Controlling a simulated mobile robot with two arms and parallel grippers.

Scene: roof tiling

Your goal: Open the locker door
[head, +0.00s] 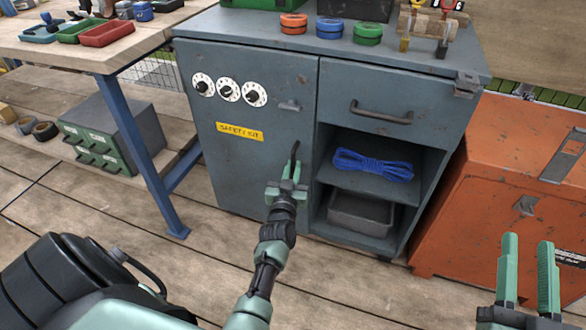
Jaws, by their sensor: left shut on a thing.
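The grey-blue locker (330,55) stands ahead of me. Its door (225,165) is on the left side and looks flush with the front. The door bears several white dials in a row (228,89), a yellow label (240,132), and a small latch (289,106). A dark vertical handle (294,152) sits near the door's right edge. My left gripper (286,186) is shut on this handle, hiding its lower part. My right gripper (528,268) is open and empty at the lower right, apart from the locker.
Right of the door are a drawer (390,104) and open shelves with blue rope (373,165) and a grey bin (361,212). Colored tape rolls (330,28) lie on top. A workbench (85,50) stands left, an orange chest (500,180) right. The plank floor in front is clear.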

